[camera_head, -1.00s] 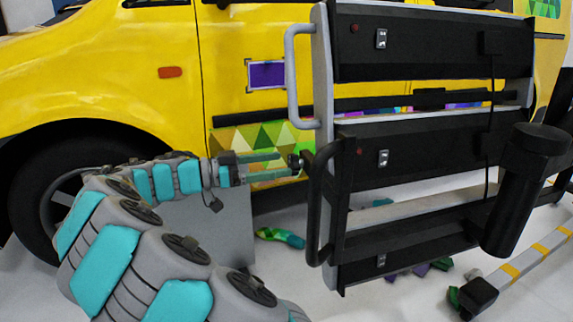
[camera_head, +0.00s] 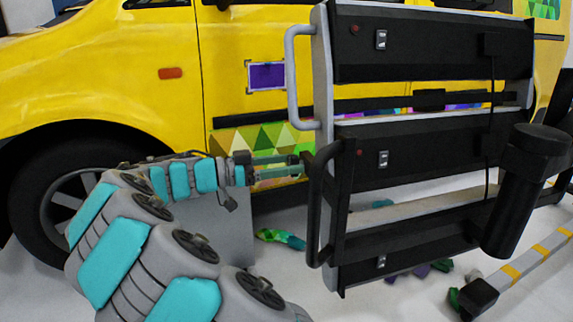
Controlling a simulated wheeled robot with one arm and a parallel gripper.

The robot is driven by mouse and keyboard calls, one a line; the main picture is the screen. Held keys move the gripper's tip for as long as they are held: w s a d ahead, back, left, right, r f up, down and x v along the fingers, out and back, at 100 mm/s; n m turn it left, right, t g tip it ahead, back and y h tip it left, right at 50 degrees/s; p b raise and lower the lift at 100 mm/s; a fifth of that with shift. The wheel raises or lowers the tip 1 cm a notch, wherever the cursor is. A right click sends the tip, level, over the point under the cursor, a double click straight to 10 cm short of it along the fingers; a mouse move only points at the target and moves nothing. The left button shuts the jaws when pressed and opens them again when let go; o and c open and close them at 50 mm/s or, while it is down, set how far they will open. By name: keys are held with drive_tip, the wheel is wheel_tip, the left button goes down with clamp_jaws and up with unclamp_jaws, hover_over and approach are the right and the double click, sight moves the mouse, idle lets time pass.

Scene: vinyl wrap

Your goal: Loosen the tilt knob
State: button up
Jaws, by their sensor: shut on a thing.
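The tilt knob (camera_head: 306,160) is a small dark piece on the left side of the black lamp rack (camera_head: 420,145), beside the rack's lower curved handle. My gripper (camera_head: 292,165) reaches it from the left with its greenish fingers level. The fingers are shut on the knob and mostly cover it. The knob's exact turn angle cannot be told.
A grey upper handle (camera_head: 291,75) and a black lower handle (camera_head: 315,205) stand close to the fingertips. A yellow van (camera_head: 110,75) is behind. A grey box (camera_head: 228,225) stands below my arm. Vinyl scraps (camera_head: 280,239) lie on the floor.

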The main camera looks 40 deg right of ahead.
drive_tip(key=c, duration=0.5)
drive_tip(key=shift+o, duration=0.2)
drive_tip(key=shift+n, duration=0.3)
drive_tip(key=n+p, duration=0.1)
drive_tip(key=n, duration=0.3)
drive_tip(key=shift+w+r+n+p, duration=0.1)
drive_tip(key=shift+w+n+p, duration=0.05)
drive_tip(key=shift+n+p, duration=0.2)
drive_tip(key=n+p, duration=0.4)
drive_tip(key=n, duration=0.2)
drive_tip(key=n+p, duration=0.5)
drive_tip(key=n, duration=0.1)
drive_tip(key=shift+w+n, duration=0.15)
drive_tip(key=shift+n, duration=0.2)
drive_tip(key=n+p, duration=0.4)
drive_tip(key=shift+f, duration=0.3)
drive_tip(key=shift+f+n+p, duration=0.2)
drive_tip(key=shift+n+p, duration=0.65)
drive_tip(key=shift+n, duration=0.15)
